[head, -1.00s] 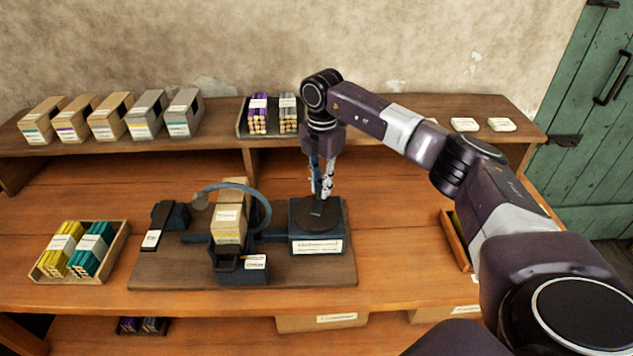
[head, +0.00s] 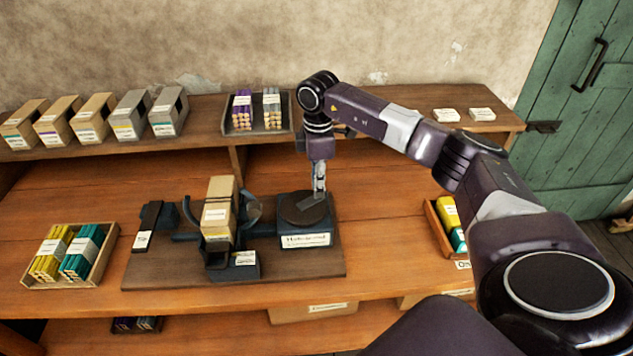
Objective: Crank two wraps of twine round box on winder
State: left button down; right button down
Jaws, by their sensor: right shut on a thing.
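The tan box (head: 218,215) stands upright in the dark holder of the winder (head: 285,262), with a pale label on its front. A curved blue-grey winder arm (head: 253,209) shows just right of the box. Twine on the box is too small to make out. The round dark crank disc (head: 300,208) sits on a blue-grey block with a white label, right of the box. My right gripper (head: 319,196) points down at the right side of the disc and is shut on the crank handle, which it mostly hides. My left gripper is not in view.
A tray of yellow and teal bundles (head: 70,256) stands at left, another tray (head: 445,232) at right. On the raised shelf are several tan and grey boxes (head: 93,118) and a tray of purple and grey bundles (head: 257,112). Bare bench lies right of the winder.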

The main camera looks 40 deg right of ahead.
dwell(0.5)
jog(key=c, duration=1.8)
grip_release()
jog(key=shift+c, duration=0.2)
jog(key=shift+r, duration=0.1)
notch_tip(320, 180, up, 12)
